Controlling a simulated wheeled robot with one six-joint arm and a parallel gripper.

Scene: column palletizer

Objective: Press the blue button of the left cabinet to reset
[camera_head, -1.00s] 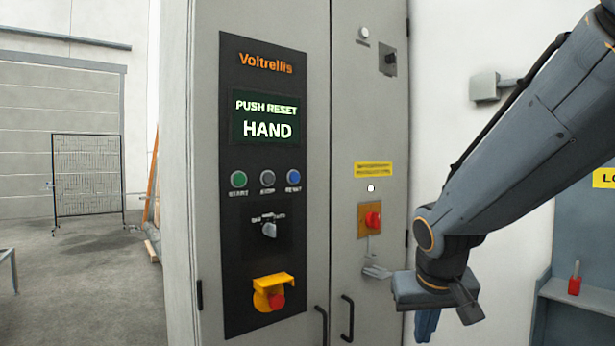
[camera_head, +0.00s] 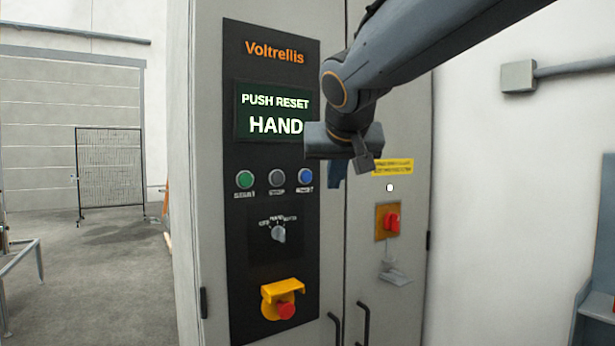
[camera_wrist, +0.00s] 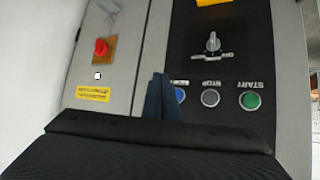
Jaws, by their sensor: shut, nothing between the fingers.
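The blue button (camera_head: 306,177) is the rightmost of three round buttons on the black panel of the grey left cabinet (camera_head: 208,200). My gripper (camera_head: 335,182) is in front of the cabinet, just right of the blue button in the head view, with its fingers shut and empty. In the wrist view, upside down, the shut fingers (camera_wrist: 160,98) are beside the blue button (camera_wrist: 180,96) and partly overlap its edge. I cannot tell how far the fingertips are from the panel. The screen (camera_head: 272,112) above reads "PUSH RESET HAND".
A green button (camera_head: 244,180) and a grey button (camera_head: 277,178) are left of the blue one. Below are a selector knob (camera_head: 279,234) and a red emergency stop (camera_head: 286,309) under a yellow guard. A red rotary switch (camera_head: 391,222) is on the right door.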

